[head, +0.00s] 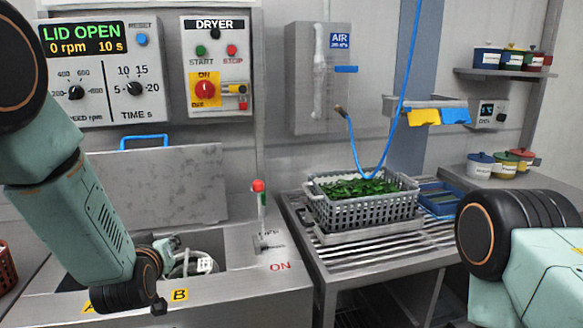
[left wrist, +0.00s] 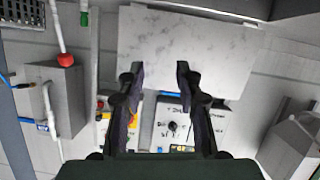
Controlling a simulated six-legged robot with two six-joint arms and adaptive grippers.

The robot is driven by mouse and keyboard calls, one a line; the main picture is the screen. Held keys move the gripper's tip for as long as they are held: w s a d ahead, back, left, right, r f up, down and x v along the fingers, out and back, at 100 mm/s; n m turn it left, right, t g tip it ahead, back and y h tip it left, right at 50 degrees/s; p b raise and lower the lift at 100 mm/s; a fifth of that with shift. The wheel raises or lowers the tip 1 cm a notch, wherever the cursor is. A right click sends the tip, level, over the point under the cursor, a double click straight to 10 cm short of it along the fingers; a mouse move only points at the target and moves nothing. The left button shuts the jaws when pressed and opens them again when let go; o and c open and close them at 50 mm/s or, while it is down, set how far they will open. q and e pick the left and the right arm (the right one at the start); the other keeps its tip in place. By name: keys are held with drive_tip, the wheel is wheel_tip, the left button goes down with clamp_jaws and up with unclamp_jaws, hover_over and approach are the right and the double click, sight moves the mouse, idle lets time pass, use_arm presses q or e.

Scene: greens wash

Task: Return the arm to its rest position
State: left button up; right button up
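My left arm (head: 75,220) comes in from the left in the head view and bends down over the front of the steel dryer. Its gripper (head: 172,246) is small and partly hidden behind my wrist, by the dryer's opening. In the left wrist view the gripper (left wrist: 159,70) has its two dark fingers apart with nothing between them. My right arm (head: 520,245) shows at the lower right of the head view; its gripper is out of view.
The dryer lid (head: 175,185) stands open; the display reads LID OPEN, 0 rpm. A red-knobbed lever (head: 259,187) stands beside the opening. A grey crate (head: 365,213) of greens sits on the slatted table, with a blue tray (head: 437,200) beside it. A blue hose (head: 402,85) hangs above.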

use_arm(q)
drive_tip(key=s+d+f+m+g+h, duration=0.25)
drive_tip(key=s+f+g, duration=0.45)
drive_tip(key=s+f, duration=1.3)
drive_tip(key=s+d+f+g, duration=0.1)
drive_tip(key=s+f+g, duration=0.2)
drive_tip(key=s, duration=0.8)
drive_tip(key=s+f+m+g, duration=0.1)
drive_tip(key=s+f+g, duration=0.2)
drive_tip(key=s, duration=0.9)
wheel_tip(320, 180, down, 2)
drive_tip(key=shift+d+f+g, duration=0.25)
drive_tip(key=shift+d+g, duration=0.15)
